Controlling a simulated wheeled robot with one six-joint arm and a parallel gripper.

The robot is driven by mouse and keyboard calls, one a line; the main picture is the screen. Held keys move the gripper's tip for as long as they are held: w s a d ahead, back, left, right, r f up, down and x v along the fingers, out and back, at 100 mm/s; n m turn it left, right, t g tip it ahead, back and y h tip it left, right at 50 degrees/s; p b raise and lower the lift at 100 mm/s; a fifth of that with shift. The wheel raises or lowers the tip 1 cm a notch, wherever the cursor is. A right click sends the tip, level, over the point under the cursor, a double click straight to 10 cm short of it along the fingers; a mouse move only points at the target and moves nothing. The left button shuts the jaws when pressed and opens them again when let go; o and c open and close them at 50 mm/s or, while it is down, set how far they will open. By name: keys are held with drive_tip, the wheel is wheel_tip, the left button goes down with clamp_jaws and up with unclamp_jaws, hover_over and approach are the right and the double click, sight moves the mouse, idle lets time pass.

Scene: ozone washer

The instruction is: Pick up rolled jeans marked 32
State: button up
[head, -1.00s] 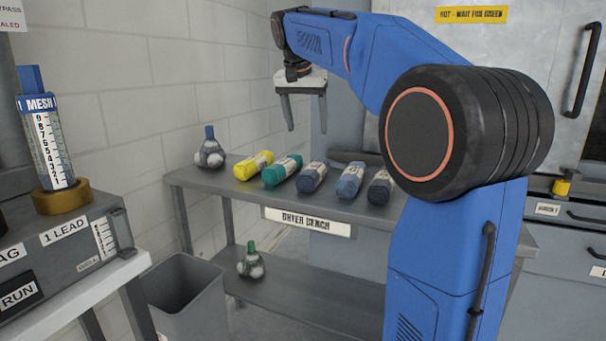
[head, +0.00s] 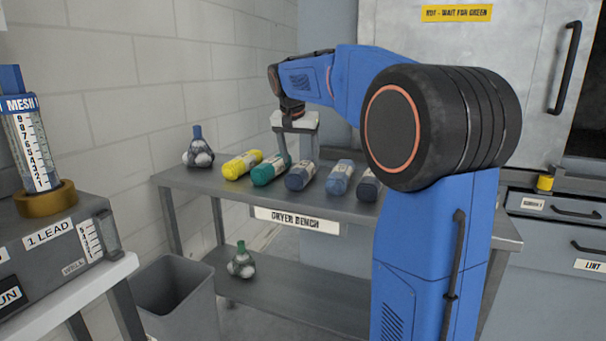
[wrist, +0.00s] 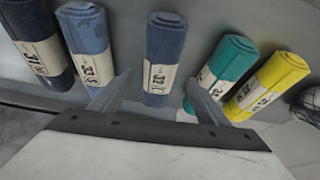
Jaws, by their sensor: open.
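Several rolled jeans lie in a row on the dryer bench. In the head view they run yellow (head: 242,165), teal (head: 268,170), grey-blue (head: 299,177), lighter blue (head: 340,179) and dark navy (head: 367,186). The wrist view has this order reversed. The lighter blue roll (wrist: 83,30) has a pale label that seems to start with 3. The label on the middle grey-blue roll (wrist: 166,40) is too small to read surely. My gripper (wrist: 157,85) is open and empty, with one finger on each side of the near end of the grey-blue roll. Whether it touches is unclear.
The bench (head: 460,224) has a lower shelf holding a green-topped bundle (head: 241,263). A blue-topped bundle (head: 198,150) sits at its left end. A grey bin (head: 178,300) stands on the floor. The teal and lighter blue rolls flank my fingers closely.

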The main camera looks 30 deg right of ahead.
sight(302, 165)
drive_tip(key=shift+x, duration=2.35)
drive_tip(key=shift+d+r, duration=0.1)
drive_tip(key=c, duration=1.4)
